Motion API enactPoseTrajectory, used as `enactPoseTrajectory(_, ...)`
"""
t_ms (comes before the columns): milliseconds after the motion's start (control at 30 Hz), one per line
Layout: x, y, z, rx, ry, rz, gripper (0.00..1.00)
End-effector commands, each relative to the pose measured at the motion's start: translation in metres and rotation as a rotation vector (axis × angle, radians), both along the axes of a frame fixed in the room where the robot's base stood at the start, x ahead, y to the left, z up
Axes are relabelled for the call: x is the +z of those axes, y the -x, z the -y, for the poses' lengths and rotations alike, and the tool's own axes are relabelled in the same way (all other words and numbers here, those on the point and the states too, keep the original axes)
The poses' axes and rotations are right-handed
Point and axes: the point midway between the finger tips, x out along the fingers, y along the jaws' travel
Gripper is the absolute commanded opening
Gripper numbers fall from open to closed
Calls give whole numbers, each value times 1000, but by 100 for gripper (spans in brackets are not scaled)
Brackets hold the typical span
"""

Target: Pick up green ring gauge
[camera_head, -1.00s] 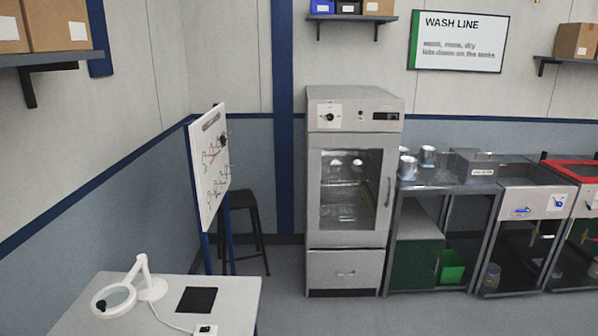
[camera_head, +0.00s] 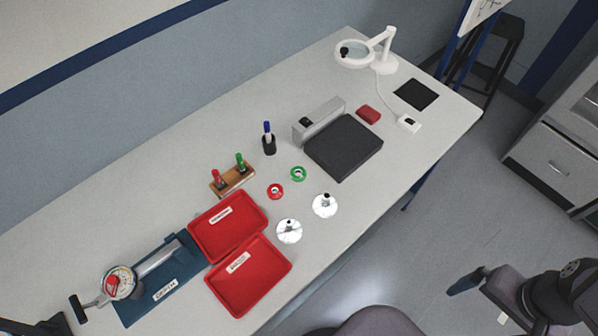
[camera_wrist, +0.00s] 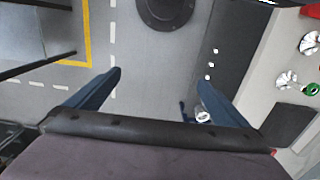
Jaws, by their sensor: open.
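The green ring gauge (camera_head: 298,174) lies flat on the grey bench in the head view, just up and right of a red ring (camera_head: 276,191). In the wrist view the green ring (camera_wrist: 313,89) is at the right edge, partly cut off. My gripper (camera_wrist: 158,88) is open and empty, with its blue fingers spread wide. It is over the floor beside the bench, well away from the green ring. In the head view my arm shows at the lower right.
Two shiny machined parts (camera_head: 325,205) stand near the ring. Red trays (camera_head: 229,228), a plug-gauge stand (camera_head: 233,180), a pen holder (camera_head: 268,144) and a dark plate (camera_head: 344,147) surround the area. A dark round seat (camera_wrist: 166,10) stands on the floor beside the bench.

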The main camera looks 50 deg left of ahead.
Motion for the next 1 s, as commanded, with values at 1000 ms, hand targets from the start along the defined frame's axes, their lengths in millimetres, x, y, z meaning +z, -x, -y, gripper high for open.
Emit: enactPoseTrajectory(1000, -9, -40, -32, 94, 16, 36, 60)
